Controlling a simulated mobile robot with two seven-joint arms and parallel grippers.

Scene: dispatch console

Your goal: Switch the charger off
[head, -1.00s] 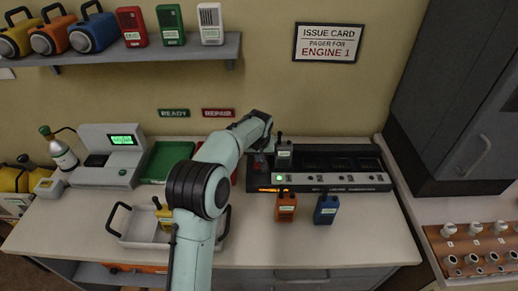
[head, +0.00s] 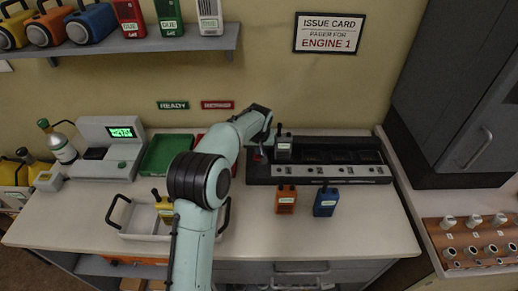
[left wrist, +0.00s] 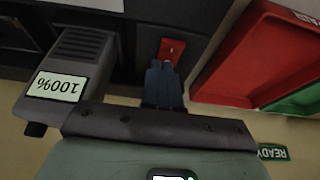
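The charger (head: 330,173) is a long black unit with several bays at the back of the counter. No lamp or lit display shows on its front. A grey radio (head: 283,150) stands in its left bay; in the left wrist view the radio (left wrist: 75,65) has a label reading 100%. A red switch (left wrist: 172,49) is at the charger's end in the left wrist view. My left gripper (head: 262,154) is at the charger's left end; its fingers (left wrist: 163,82) look shut and empty, right by the switch. I cannot tell whether they touch it. My right gripper is out of view.
An orange radio (head: 286,199) and a blue radio (head: 325,201) stand in front of the charger. A white tray (head: 140,228) with a yellow radio, a green tray (head: 165,156) and a scale-like device (head: 112,150) are at left. The counter's right front is clear.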

